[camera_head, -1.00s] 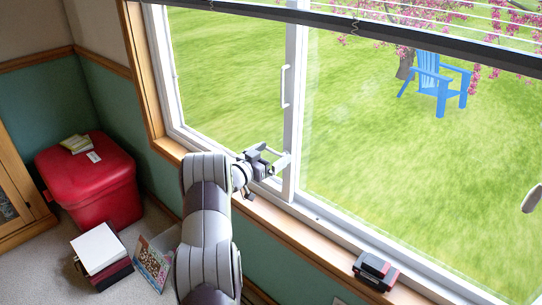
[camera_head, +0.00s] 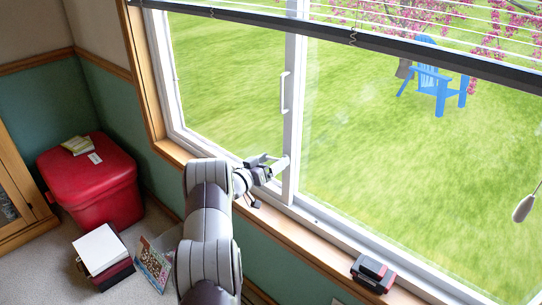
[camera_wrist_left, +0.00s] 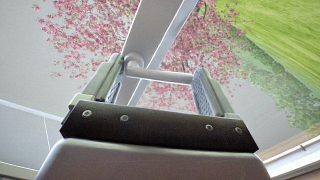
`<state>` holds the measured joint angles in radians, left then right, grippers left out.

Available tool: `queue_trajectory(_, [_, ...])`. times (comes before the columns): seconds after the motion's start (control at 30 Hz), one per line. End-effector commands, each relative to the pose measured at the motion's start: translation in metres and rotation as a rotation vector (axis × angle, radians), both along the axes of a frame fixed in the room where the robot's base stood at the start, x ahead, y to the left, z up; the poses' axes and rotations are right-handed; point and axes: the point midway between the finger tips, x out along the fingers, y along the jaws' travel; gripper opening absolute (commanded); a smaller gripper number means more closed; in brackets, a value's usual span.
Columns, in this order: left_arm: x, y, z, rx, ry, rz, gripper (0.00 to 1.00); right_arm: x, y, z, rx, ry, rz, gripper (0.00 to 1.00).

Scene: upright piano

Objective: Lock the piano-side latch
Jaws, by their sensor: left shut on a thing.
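The latch is a pale, short bar (camera_wrist_left: 160,75) low on the white upright stile (camera_head: 292,120) between the two window panes. In the left wrist view the bar spans the gap between my finger pads. My left gripper (camera_head: 274,166) reaches in from the left, just above the sill, and is shut on the latch bar. The fingers (camera_wrist_left: 165,85) hide part of it in the head view, so its exact angle is hard to tell. My right gripper is in neither view.
A white pull handle (camera_head: 284,93) is higher on the stile. A blind rail (camera_head: 400,50) crosses the top, with a hanging cord knob (camera_head: 525,208) at right. A black and red object (camera_head: 373,272) sits on the wooden sill. A red box (camera_head: 95,185) and books (camera_head: 100,250) are at left.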

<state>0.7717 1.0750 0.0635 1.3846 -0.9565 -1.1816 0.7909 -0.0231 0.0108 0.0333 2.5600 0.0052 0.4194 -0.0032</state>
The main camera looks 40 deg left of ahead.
Motion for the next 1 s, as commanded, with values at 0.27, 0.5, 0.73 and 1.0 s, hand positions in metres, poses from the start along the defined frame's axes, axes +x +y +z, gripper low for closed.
queue_trajectory(0.27, [-0.001,-0.004,-0.004,-0.259,0.023,0.0,0.32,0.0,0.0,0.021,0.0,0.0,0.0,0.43])
queue_trajectory(0.5, [-0.001,-0.008,-0.011,-0.487,0.042,0.002,0.32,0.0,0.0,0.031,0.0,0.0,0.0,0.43])
queue_trajectory(0.73, [-0.001,-0.014,-0.015,-0.704,0.062,0.001,0.32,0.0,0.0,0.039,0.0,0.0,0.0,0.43])
queue_trajectory(1.0, [-0.002,-0.021,-0.018,-0.947,0.082,0.001,0.32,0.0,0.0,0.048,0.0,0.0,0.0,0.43])
